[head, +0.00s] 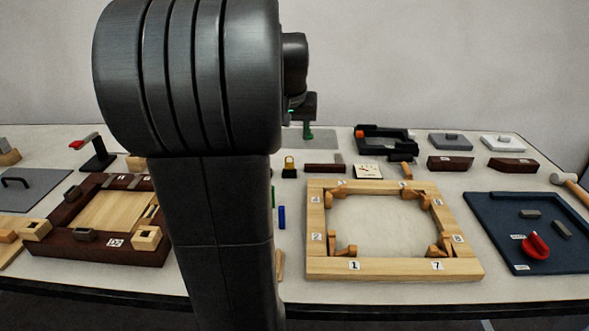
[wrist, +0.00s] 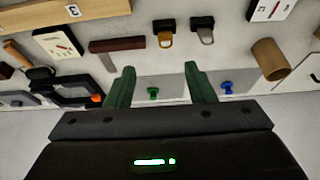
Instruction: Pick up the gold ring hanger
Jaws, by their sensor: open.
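The gold ring hanger (wrist: 164,38) is a small black block with a gold ring, lying on the table in the upper middle of the wrist view. It also shows in the head view (head: 289,167), just right of my arm. A similar hanger with a silver-grey ring (wrist: 203,32) lies right beside it in the wrist view. My gripper (wrist: 160,80) has two green fingers spread apart with nothing held between them. The gold ring hanger is beyond the fingertips, apart from them. In the head view, my gripper (head: 308,130) is at the back of the table, partly hidden by my arm.
A grey mat with a green peg (wrist: 153,92) and a blue peg (wrist: 227,87) shows by the fingers. A dark red bar (wrist: 117,44) and a wooden cylinder (wrist: 270,58) flank the hangers. A wooden frame (head: 318,240) stands nearer in the head view.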

